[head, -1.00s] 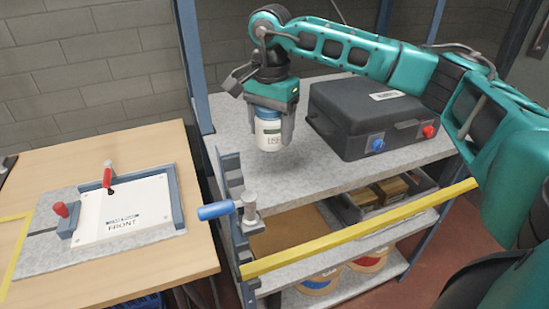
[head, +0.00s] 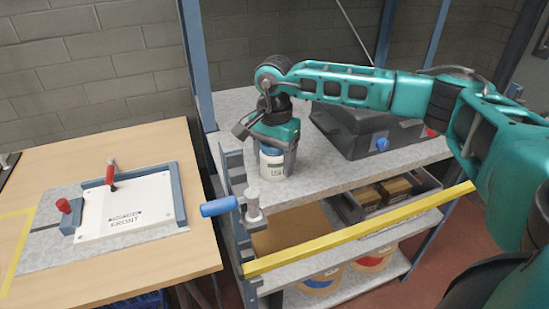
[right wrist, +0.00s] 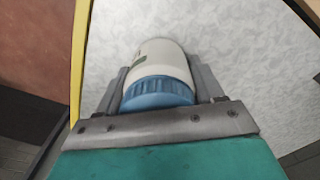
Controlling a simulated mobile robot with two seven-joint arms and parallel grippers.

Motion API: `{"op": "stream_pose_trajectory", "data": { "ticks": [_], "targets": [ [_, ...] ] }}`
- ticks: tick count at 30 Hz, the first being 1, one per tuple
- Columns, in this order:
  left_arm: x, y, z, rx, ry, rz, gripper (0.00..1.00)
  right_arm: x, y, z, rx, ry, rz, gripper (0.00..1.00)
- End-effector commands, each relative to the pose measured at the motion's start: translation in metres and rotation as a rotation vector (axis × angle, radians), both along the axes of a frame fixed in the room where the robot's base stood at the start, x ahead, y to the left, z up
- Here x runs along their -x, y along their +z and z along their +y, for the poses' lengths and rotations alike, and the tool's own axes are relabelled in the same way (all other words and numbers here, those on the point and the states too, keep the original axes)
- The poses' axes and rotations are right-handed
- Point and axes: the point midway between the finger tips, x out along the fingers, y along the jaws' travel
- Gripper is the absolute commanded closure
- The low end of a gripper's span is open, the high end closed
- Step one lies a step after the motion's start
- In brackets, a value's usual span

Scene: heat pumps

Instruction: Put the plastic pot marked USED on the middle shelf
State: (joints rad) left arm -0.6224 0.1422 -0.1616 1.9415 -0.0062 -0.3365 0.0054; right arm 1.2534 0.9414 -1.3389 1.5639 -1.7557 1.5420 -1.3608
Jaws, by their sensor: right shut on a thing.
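A white plastic pot (head: 273,164) with a blue lid is held upright in my right gripper (head: 273,150). Dark letters show on its label, but they are too small to read surely. In the right wrist view the pot (right wrist: 160,65) lies between the two grey fingers, its blue lid towards the palm. The gripper is shut on it. The pot is over the grey speckled upper shelf board (head: 325,180), near its left front part. I cannot tell whether its base touches the board. My left gripper is not in view.
A black case (head: 345,128) stands behind and right of the pot. A yellow bar (head: 360,230) crosses the rack's front. Brown boxes (head: 395,187) sit in a grey bin on the board below; tubs (head: 322,280) stand lowest. A blue-handled clamp (head: 220,206) juts out front left.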

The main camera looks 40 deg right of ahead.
Motion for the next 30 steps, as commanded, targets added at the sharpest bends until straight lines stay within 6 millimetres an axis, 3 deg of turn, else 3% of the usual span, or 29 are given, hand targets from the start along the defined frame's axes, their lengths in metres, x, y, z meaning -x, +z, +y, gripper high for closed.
{"op": "stream_pose_trajectory", "data": {
  "ticks": [1,2,9,20,30],
  "targets": [
    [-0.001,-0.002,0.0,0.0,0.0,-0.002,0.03,0.0,-0.003,0.0,0.0,0.0,0.0,0.69],
    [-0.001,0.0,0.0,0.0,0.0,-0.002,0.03,0.0,-0.002,0.0,0.0,0.0,0.001,0.3],
    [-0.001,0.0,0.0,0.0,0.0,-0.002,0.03,0.0,-0.002,0.0,0.0,0.0,0.001,0.08],
    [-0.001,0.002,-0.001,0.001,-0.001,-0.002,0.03,0.0,0.008,0.0,0.0,0.0,-0.001,0.08],
    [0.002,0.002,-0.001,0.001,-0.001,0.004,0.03,-0.001,0.077,0.0,-0.001,0.0,-0.004,0.08]
  ]
}}
